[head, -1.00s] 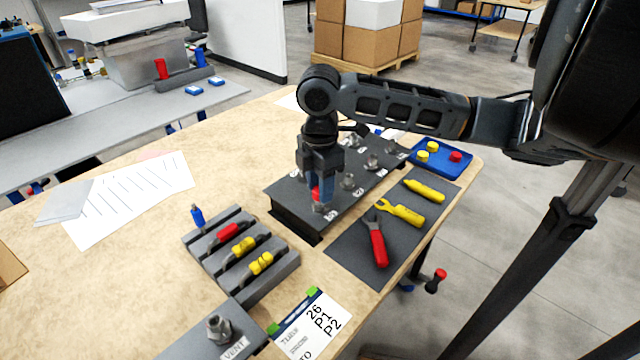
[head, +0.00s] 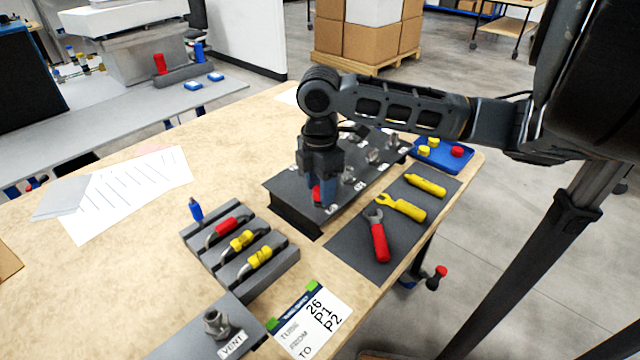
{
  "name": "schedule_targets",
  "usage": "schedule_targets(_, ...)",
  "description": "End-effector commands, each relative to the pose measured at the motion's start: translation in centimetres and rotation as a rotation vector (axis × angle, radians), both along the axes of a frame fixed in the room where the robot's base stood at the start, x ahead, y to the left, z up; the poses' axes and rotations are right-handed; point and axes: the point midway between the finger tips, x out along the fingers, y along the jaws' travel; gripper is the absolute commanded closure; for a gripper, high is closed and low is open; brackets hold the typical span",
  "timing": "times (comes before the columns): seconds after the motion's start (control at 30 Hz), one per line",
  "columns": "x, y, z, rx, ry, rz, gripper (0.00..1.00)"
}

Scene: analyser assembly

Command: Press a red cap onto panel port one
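A dark panel (head: 284,200) with several metal ports stands on the table. My gripper (head: 322,196) points down over the panel's near end, its blue-grey fingers around a red cap (head: 316,194). The cap is at the near port, beside a small white label (head: 331,209). The fingers hide most of the cap and the port, so I cannot tell how far the cap sits on it. Another red cap (head: 457,152) lies in the blue tray (head: 470,163) with yellow caps (head: 422,151).
A dark mat (head: 345,243) right of the panel holds a red-handled wrench (head: 379,240) and yellow tools (head: 402,208). A grey rack (head: 215,258) with red and yellow pieces, a VENT block (head: 190,335) and a label card (head: 310,318) lie in front.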

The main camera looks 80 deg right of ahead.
Motion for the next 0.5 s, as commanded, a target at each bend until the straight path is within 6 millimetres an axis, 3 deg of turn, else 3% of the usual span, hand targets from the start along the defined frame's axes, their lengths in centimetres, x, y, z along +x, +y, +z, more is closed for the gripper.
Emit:
schedule_targets(0.2,0.01,-0.01,0.03,0.0,0.0,0.0,0.33)
schedule_targets(0.5,0.04,-0.04,0.49,-0.001,-0.001,0.0,0.33)
